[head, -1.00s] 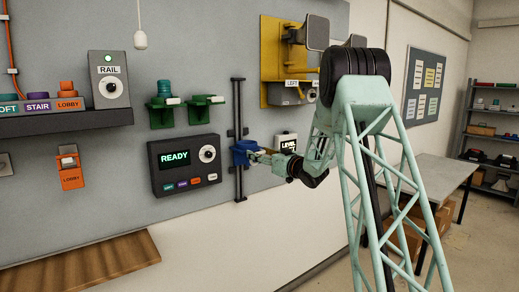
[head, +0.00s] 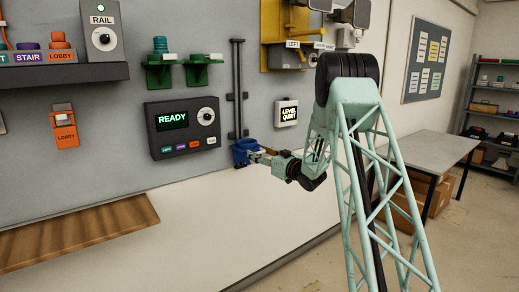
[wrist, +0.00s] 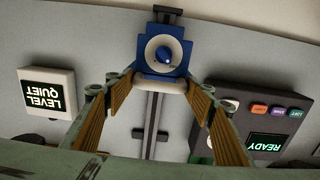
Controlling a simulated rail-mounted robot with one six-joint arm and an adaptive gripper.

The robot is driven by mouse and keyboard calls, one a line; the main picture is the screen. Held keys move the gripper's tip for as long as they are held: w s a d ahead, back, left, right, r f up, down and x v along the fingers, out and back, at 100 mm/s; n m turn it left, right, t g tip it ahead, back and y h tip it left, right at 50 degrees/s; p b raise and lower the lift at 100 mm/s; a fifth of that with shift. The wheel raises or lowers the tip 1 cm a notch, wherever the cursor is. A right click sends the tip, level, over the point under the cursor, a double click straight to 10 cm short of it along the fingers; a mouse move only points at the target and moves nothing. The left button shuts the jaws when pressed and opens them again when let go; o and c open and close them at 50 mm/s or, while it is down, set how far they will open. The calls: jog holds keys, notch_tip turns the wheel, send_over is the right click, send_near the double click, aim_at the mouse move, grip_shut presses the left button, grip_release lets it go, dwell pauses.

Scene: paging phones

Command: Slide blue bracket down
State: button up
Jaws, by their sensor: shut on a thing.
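The blue bracket (head: 242,150) sits on a black vertical rail (head: 236,90), near its lower end. In the wrist view, which is upside down, the bracket (wrist: 164,40) has a round pale dial and a pale bar on the side towards me. A short piece of the rail's lower end shows beyond it. My gripper (head: 258,156) is at the bracket from the right. In the wrist view the two fingers of my gripper (wrist: 160,86) lie at either end of the pale bar, shut on the bracket. The exact contact is small and partly hidden.
A LEVEL QUIET sign (head: 287,113) is right of the rail. A dark READY panel (head: 182,128) is left of it. Green brackets (head: 203,72) and a yellow mount (head: 282,38) sit higher. A wooden shelf (head: 80,230) is at lower left. Bare wall lies below the rail.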

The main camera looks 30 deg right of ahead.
jog(key=shift+f, duration=1.1)
jog(key=o, duration=1.1)
jog(key=shift+s+d, duration=0.35)
jog(key=shift+s, duration=1.6)
jog(key=shift+s+d, duration=0.4)
jog(key=shift+s, duration=1.6)
jog(key=shift+s+d, duration=0.35)
jog(key=shift+s, duration=1.6)
jog(key=shift+r, duration=0.2)
